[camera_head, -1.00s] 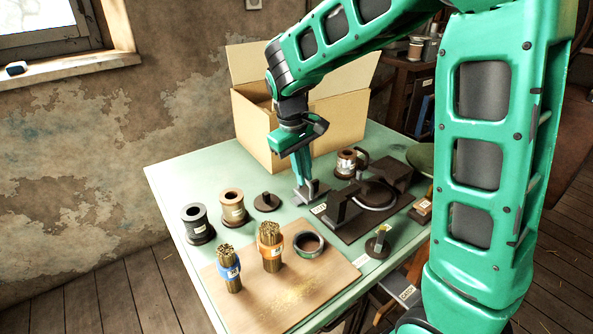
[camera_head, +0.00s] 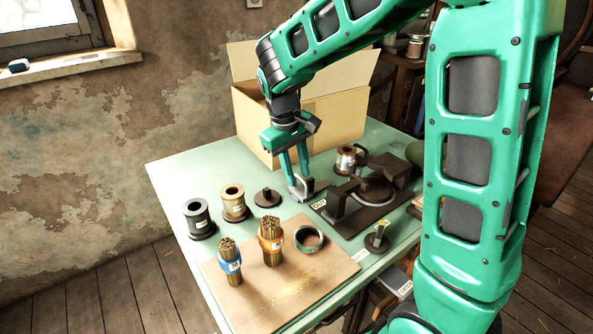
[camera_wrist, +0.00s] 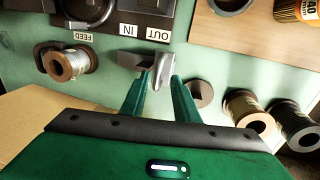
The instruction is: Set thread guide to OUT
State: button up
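The thread guide (camera_head: 303,194) is a grey metal block with an upright fin, on the green table beside the dark press base. It also shows in the wrist view (camera_wrist: 158,62), beside the IN label (camera_wrist: 128,30) and the OUT label (camera_wrist: 158,34). I cannot tell exactly which label it lines up with. My gripper (camera_head: 298,178) points down over the guide. In the wrist view its two green fingers (camera_wrist: 161,80) are apart, with the fin showing between them; the left fingertip overlaps the guide's edge. Contact with the fin cannot be told.
The press base (camera_head: 350,222) with its handwheel (camera_head: 374,192) lies right of the guide. A copper spool (camera_head: 346,160) stands behind, marked FEED in the wrist view. A wooden board (camera_head: 250,310) carries brass bundles and a ring.

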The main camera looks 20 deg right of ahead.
notch_tip(320, 180, up, 10)
jog(key=a, duration=0.2)
jog(key=shift+s+r, duration=0.15)
jog(key=shift+r, duration=0.05)
dwell(0.5)
